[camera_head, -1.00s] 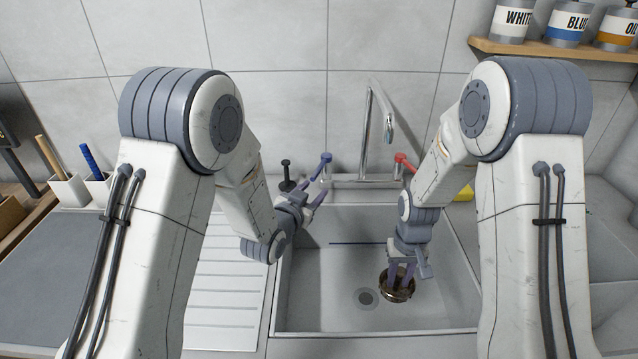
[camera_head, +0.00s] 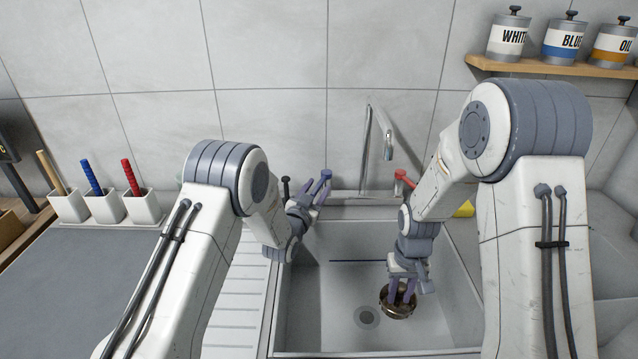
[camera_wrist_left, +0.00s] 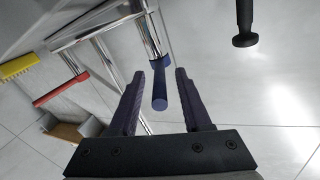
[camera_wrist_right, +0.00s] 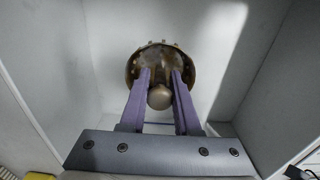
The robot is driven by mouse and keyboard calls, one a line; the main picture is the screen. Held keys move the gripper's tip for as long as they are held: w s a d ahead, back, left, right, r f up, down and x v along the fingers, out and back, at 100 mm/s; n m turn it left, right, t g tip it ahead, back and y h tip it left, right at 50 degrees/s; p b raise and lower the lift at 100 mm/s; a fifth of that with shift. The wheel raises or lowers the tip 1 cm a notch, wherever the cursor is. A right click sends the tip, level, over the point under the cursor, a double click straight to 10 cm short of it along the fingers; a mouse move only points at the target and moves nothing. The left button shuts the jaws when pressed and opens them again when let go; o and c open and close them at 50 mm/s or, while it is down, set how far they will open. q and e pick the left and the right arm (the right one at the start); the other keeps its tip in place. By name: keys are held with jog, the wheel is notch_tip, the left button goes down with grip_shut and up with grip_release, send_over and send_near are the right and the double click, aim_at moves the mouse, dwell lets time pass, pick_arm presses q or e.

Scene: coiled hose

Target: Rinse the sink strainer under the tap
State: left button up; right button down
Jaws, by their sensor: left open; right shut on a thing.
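The brownish metal sink strainer (camera_head: 399,309) is low in the sink (camera_head: 350,255), right of the drain (camera_head: 367,317). My right gripper (camera_head: 403,290) is shut on its knob. The right wrist view shows the round knob (camera_wrist_right: 159,97) between the purple fingers, with the strainer's basket (camera_wrist_right: 150,58) beyond. The chrome tap (camera_head: 388,145) has its spout above and behind the strainer; I see no water. My left gripper (camera_head: 318,190) is open at the blue handle (camera_head: 326,174). In the left wrist view the blue handle (camera_wrist_left: 159,92) lies between the spread fingers; contact is unclear.
A red handle (camera_head: 403,177) is right of the spout. A black knob-topped post (camera_head: 286,186) stands left of the blue handle. A yellow brush (camera_head: 464,209) lies behind the sink's right side. White cups with coloured sticks (camera_head: 105,206) stand at the left.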

pick_arm(q)
jog(key=shift+x, duration=1)
grip_shut()
dwell(0.8)
